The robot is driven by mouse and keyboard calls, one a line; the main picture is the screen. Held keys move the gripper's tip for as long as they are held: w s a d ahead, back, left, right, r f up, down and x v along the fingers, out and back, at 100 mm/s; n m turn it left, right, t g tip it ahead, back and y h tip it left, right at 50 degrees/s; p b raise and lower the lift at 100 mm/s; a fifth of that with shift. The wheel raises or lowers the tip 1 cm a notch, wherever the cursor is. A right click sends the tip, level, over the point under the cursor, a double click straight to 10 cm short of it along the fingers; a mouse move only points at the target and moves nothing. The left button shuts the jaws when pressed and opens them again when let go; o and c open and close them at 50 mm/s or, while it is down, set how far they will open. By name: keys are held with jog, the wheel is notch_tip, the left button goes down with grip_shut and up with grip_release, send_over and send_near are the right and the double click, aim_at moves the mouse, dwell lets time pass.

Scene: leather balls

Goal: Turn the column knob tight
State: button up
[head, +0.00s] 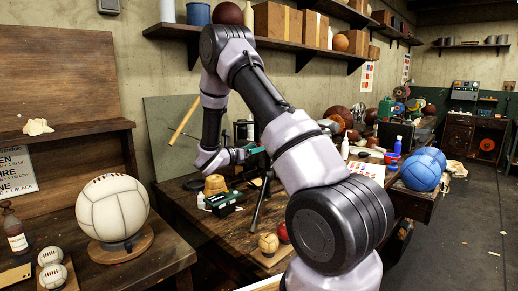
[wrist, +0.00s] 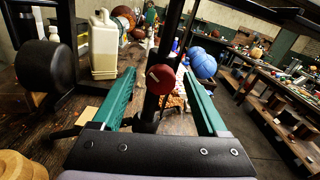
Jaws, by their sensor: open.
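A round dark red knob (wrist: 160,79) sits on the side of an upright black column (wrist: 151,108) in the wrist view. My gripper (wrist: 158,74) is open, with one green finger to the left of the knob and one to the right. Gaps show between the knob and both fingers; I cannot tell whether the tips reach past it in depth. In the head view my gripper (head: 254,151) is small and partly hidden by my own arm over the workbench. I cannot make out the knob there.
A cream jug (wrist: 103,46) and a black cylinder (wrist: 45,66) stand left of my gripper. The cluttered workbench (head: 225,230) holds a small dark green box (head: 222,203). A blue ball (head: 423,170) lies at right; a white ball (head: 112,208) sits on a stand at left.

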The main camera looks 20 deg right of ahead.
jog(key=shift+x, duration=0.85)
grip_shut()
jog(key=shift+m, duration=0.4)
jog(key=m, duration=0.4)
jog(key=shift+s+m, duration=0.1)
jog(key=shift+m, duration=0.2)
jog(key=m, duration=0.5)
jog(key=shift+s, duration=0.1)
jog(key=shift+f, duration=0.1)
